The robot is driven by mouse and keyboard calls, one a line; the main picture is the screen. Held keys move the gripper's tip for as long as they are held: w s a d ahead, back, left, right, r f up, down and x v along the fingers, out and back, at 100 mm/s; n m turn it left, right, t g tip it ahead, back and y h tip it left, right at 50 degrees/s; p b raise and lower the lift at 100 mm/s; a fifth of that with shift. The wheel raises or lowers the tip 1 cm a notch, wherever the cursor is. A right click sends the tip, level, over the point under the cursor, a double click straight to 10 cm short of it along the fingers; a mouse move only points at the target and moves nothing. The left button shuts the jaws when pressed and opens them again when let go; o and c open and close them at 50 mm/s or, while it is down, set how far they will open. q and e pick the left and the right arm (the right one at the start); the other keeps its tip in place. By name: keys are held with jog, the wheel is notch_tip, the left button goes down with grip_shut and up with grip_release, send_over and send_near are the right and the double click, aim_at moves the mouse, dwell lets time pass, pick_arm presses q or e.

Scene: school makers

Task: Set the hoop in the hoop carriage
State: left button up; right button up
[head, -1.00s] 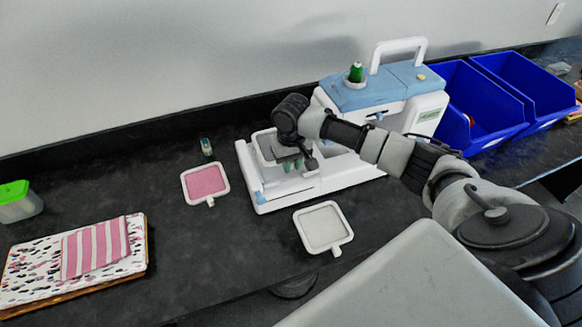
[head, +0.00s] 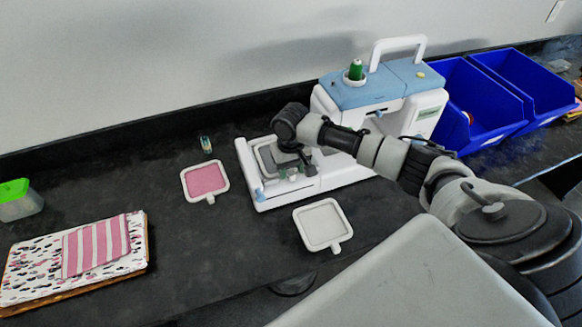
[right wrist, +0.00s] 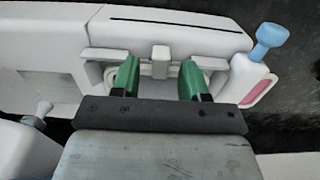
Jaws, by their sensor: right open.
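A hoop with grey fabric (head: 265,158) lies flat in the white carriage (head: 246,166) at the left end of the sewing machine (head: 378,112), as far as the head view shows. My right gripper (head: 294,171) is low over the hoop's near right part and hides some of it. In the right wrist view its green fingers (right wrist: 160,80) are apart, on either side of a small pale tab (right wrist: 160,58), with gaps between. Whether the hoop is fully seated cannot be told. My left gripper is out of view.
A pink hoop (head: 205,181) and a pale hoop (head: 322,225) lie on the dark table beside the machine. A small spool (head: 206,145) stands behind the pink hoop. Fabric (head: 40,258) lies at the left, near a green-lidded box (head: 18,203). Blue bins (head: 470,115) stand right.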

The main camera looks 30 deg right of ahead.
notch_tip(320, 180, up, 12)
jog(key=b, duration=0.1)
jog(key=shift+r, duration=0.2)
dwell(0.6)
